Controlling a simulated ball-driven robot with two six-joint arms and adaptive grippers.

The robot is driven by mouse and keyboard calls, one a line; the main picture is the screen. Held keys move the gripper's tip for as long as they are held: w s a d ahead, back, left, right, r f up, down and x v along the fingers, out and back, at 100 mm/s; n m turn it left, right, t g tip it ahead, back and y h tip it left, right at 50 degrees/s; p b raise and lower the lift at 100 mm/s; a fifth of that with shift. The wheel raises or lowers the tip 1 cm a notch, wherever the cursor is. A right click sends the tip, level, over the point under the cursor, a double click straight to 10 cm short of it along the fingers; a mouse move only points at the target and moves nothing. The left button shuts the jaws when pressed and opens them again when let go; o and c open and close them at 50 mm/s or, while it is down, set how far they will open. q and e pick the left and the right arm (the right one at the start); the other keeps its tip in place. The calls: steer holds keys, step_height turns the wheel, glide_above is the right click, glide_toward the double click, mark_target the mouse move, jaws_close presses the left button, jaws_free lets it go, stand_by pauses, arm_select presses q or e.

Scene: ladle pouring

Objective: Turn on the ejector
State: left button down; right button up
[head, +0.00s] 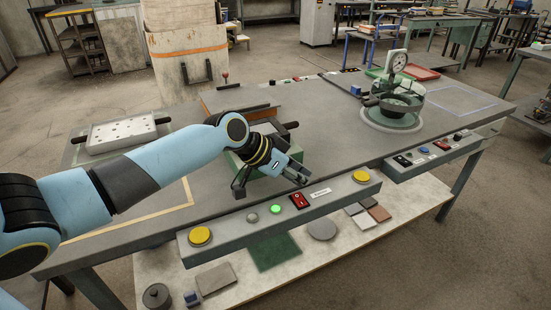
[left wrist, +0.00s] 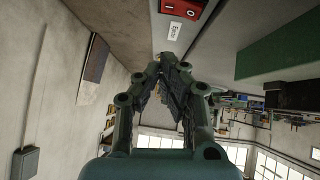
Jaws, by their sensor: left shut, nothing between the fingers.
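A red rocker switch (head: 298,200) sits on the grey control strip along the table's front edge, with a small white label (head: 320,193) to its right. The label's text is too small to read for certain. The switch also shows at the top of the left wrist view (left wrist: 183,8), with the label (left wrist: 174,31) below it. My left gripper (head: 301,179) is shut and empty, just behind and above the strip near the switch. In the left wrist view its fingertips (left wrist: 170,58) meet close to the label. Contact with the strip cannot be told. My right gripper is not in view.
The strip also carries a lit green button (head: 275,209), a grey button (head: 252,217) and yellow buttons (head: 200,235) (head: 361,177). A green block-like fixture (head: 240,172) stands under my left forearm. A second control strip (head: 432,156) and a dial apparatus (head: 394,112) are to the right.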

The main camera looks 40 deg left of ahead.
arm_select(q)
steer(key=s+d+v, duration=0.1)
steer(key=v, duration=0.8)
steer(key=shift+d+f, duration=0.1)
steer(key=shift+d, duration=0.05)
